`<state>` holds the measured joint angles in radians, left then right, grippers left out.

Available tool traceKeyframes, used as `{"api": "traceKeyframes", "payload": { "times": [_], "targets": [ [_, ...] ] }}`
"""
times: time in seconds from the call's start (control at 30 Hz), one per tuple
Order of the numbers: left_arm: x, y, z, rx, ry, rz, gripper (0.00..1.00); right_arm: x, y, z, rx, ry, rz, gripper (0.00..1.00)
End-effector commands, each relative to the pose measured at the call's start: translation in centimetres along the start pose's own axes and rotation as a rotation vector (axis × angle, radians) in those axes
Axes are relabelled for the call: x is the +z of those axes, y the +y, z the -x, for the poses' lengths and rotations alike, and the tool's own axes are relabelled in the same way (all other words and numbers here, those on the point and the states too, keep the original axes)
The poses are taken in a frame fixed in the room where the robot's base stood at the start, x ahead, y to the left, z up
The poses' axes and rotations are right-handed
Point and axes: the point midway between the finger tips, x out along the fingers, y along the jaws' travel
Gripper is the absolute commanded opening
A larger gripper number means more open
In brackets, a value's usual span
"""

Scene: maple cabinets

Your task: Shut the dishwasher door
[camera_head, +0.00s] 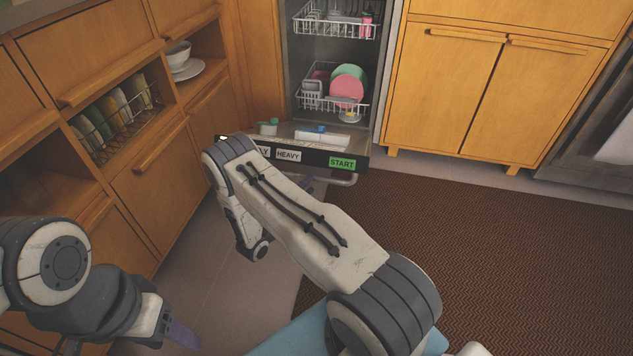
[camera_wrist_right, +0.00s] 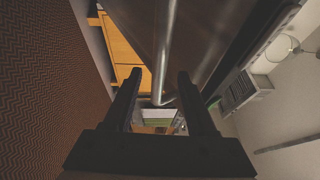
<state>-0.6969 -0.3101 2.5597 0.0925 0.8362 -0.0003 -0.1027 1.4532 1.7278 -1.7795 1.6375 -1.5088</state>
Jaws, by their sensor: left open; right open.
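The dishwasher door (camera_head: 376,158) is lowered in front of the open dishwasher (camera_head: 291,70) in the head view. Its front edge carries HEAVY and START labels, and a silver handle (camera_head: 343,181) hangs along it. In the right wrist view the handle (camera_wrist_right: 166,50) runs beside the brushed steel door face (camera_wrist_right: 205,40). My right gripper (camera_wrist_right: 157,74) is open, and the handle appears between its fingertips; contact is unclear. In the head view my right arm mostly hides that gripper. My left gripper (camera_head: 183,335) is open at lower left, away from the door.
The upper rack (camera_head: 335,24) and lower rack (camera_head: 318,103) with pink and green plates sit inside the dishwasher. Wooden cabinets (camera_head: 160,165) stand close on the left, others (camera_head: 455,75) on the right. A brown rug (camera_head: 500,250) covers clear floor at the right.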

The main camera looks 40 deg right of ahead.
Motion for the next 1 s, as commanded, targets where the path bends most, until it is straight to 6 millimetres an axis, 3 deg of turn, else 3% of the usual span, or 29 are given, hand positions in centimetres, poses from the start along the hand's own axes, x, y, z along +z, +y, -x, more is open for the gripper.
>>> {"api": "traceKeyframes", "payload": {
  "times": [0.1,0.3,0.67,0.8,0.83,1.0],
  "targets": [
    [0.1,-0.1,-1.0,0.0,0.0,0.0,0.56,-0.1,0.3,-2.3,0.0,0.005,-0.001,0.57],
    [0.1,-0.1,-1.6,0.0,0.0,0.0,0.56,-0.1,0.2,-4.5,0.001,0.003,-0.001,0.57],
    [0.1,-0.1,-1.6,0.0,0.0,0.0,0.56,0.0,0.0,-5.1,0.001,0.0,-0.001,0.57],
    [0.1,-0.1,-1.6,0.0,0.0,0.0,0.56,0.0,0.0,-5.1,0.001,0.0,-0.001,0.07],
    [0.1,-0.1,-1.6,0.0,0.0,0.0,0.56,0.0,0.0,-5.1,0.001,0.0,0.0,0.0],
    [0.1,-0.1,-1.6,0.0,0.0,0.0,0.56,0.0,0.0,-5.0,0.001,0.0,0.0,0.0]
  ]
}}
